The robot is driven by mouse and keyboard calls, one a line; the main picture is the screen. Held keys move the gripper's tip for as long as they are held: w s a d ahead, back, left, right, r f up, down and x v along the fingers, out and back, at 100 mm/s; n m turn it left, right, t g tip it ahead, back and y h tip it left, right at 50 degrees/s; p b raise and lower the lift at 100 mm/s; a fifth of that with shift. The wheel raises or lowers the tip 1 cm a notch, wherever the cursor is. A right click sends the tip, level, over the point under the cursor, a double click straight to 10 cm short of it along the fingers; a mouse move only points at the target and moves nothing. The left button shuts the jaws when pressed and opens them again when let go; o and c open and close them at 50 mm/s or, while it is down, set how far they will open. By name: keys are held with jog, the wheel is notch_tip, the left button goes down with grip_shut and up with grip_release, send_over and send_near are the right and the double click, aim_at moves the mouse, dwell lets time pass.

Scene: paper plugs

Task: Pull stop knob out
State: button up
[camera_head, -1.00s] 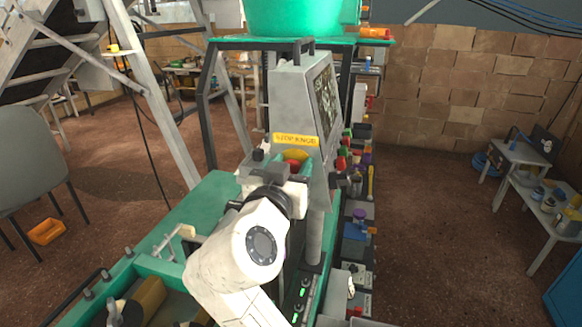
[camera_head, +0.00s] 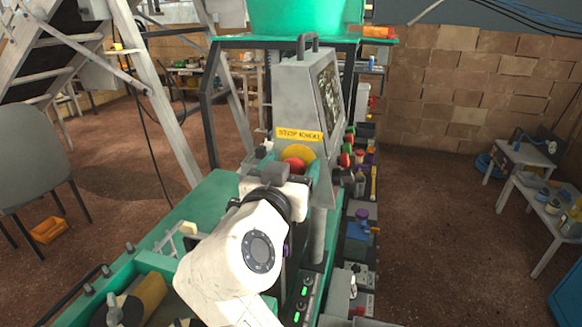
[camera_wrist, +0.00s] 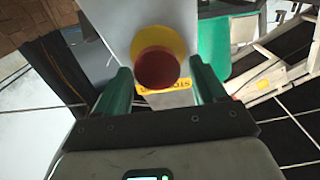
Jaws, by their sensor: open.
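The stop knob (camera_head: 294,164) is a red round button on a yellow disc (camera_head: 303,153), set on the grey machine housing below a yellow "STOP KNOB" label (camera_head: 298,134). In the wrist view the dark red knob (camera_wrist: 157,69) sits ahead of my gripper, between the lines of the two green fingers. My gripper (camera_wrist: 160,82) is open, with one finger on each side of the knob. I cannot tell whether the fingers touch it. In the head view my wrist covers the lower part of the knob area, and the fingertips are hard to make out.
The grey housing with a screen (camera_head: 328,98) rises behind the knob. Black frame bars (camera_head: 207,110) stand to its left. A panel with several coloured knobs and tools (camera_head: 360,222) runs along its right. The green machine bed (camera_head: 205,205) lies beneath my arm.

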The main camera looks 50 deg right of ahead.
jog(key=b+v, duration=0.2)
jog(key=v, duration=0.8)
jog(key=shift+a, duration=0.3)
jog(key=shift+s, duration=0.1)
